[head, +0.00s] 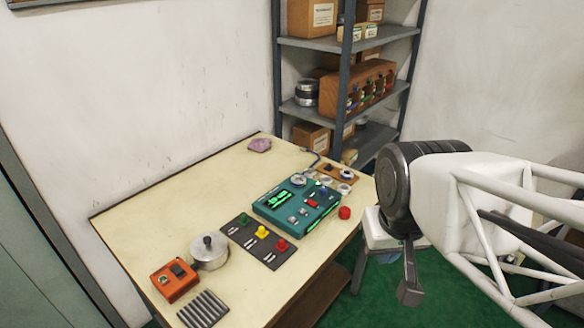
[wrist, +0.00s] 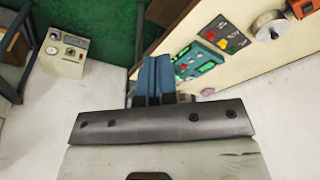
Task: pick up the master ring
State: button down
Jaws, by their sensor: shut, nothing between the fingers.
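Several small pale metal rings lie on and around a wooden board (head: 331,168) at the far right corner of the table. One more round silver piece (head: 298,180) sits at the back edge of the teal device (head: 296,211). I cannot tell which of these is the master ring. My gripper (head: 409,292) hangs to the right of the table, apart from everything on it. In the wrist view its blue fingers (wrist: 153,78) are together with nothing between them. The teal device (wrist: 196,62) shows beyond them in that view; the rings cannot be made out there.
The table (head: 165,203) also holds a dark panel (head: 246,246) with coloured knobs, a lidded silver cylinder (head: 209,256), an orange box (head: 173,284), a ribbed block (head: 203,310), a red ball (head: 345,212) and a purple cloth (head: 259,144). A shelf rack (head: 349,47) stands behind. The table's left part is clear.

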jog(key=shift+c, duration=0.8)
grip_release()
jog(key=w+a+n+g, duration=0.2)
jog(key=w+n, duration=0.8)
jog(key=w, duration=2.2)
jog(key=w+a+f+n, duration=0.1)
jog(key=w+f+n, duration=0.2)
jog(key=w+f, duration=0.3)
jog(key=w+a+f+n, duration=0.2)
jog(key=w+f, duration=0.5)
jog(key=w, duration=0.5)
jog(key=w+a+f+n, duration=0.2)
jog(key=w+f+n, duration=0.1)
jog(key=w+f, duration=0.4)
jog(key=shift+w+a+f+n+g, duration=0.1)
jog(key=shift+w+a+n+g, duration=0.1)
jog(key=shift+w, duration=0.4)
jog(key=shift+w+a+n+g, duration=0.1)
jog(key=shift+w+n, duration=0.1)
jog(key=shift+w, duration=0.35)
jog(key=shift+w+f, duration=0.2)
jog(key=shift+f, duration=0.05)
